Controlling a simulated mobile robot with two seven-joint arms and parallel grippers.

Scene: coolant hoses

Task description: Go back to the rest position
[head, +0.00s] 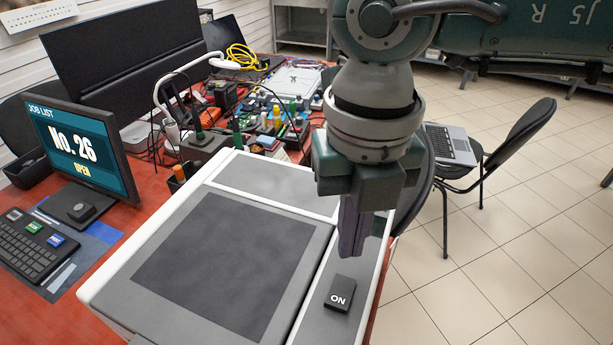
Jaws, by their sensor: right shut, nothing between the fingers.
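My right gripper (352,252) hangs down from the arm that comes in at the upper right. Its fingers are together with nothing between them. The fingertips are above the right-hand strip of the white and grey panel unit, a little behind the black ON switch (339,294). I cannot tell the exact height of the fingertips over the strip. My left gripper is not in view.
The panel unit (92,292) stands on a red table (149,222). A monitor (80,148) reads "No.26 OPEN", with a keyboard (32,247) before it. Hoses, cables and parts crowd the back. A chair (520,130) with a laptop (447,144) stands right on open tiled floor.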

